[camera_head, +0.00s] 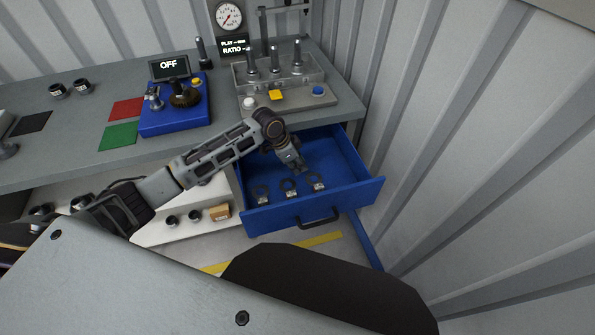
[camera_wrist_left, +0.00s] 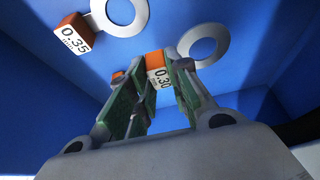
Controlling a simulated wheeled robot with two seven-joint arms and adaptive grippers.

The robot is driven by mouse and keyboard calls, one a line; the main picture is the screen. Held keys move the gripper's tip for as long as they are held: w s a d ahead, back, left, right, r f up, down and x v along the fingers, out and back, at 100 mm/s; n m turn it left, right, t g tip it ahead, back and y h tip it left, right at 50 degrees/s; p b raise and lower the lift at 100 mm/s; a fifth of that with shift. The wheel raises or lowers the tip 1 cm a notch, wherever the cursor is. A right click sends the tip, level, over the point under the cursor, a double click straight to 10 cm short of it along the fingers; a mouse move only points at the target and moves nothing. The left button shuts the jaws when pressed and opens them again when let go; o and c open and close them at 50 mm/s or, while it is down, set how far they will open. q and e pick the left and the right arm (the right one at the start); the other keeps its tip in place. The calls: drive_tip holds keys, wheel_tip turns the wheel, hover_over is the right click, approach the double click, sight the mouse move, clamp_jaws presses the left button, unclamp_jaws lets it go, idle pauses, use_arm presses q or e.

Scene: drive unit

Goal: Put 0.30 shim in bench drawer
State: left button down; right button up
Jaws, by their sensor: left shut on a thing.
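My left gripper (camera_head: 300,168) reaches down inside the open blue bench drawer (camera_head: 350,165). In the left wrist view its fingers (camera_wrist_left: 160,88) are shut on the orange block of the 0.30 shim (camera_wrist_left: 203,46), whose grey ring points away from the fingers. The 0.35 shim (camera_wrist_left: 120,14) lies apart from it on the blue drawer floor. A small orange piece shows behind one finger. In the head view several ring-shaped shims (camera_head: 262,193) sit along the drawer front; their labels are too small to read there. My right gripper is out of view.
The drawer's front panel and dark handle (camera_head: 320,217) stand out below the grey bench (camera_head: 90,160). A corrugated wall (camera_head: 460,130) is close on the right. A blue fixture with an OFF display (camera_head: 175,115) and a grey fixture (camera_head: 300,98) stand on the bench.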

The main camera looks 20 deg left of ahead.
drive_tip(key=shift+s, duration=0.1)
use_arm(q)
drive_tip(key=shift+f, duration=1.85)
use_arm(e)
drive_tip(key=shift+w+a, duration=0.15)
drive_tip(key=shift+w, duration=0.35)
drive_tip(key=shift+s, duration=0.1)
use_arm(q)
drive_tip(key=c, duration=1.3)
unclamp_jaws()
drive_tip(key=shift+f, duration=0.1)
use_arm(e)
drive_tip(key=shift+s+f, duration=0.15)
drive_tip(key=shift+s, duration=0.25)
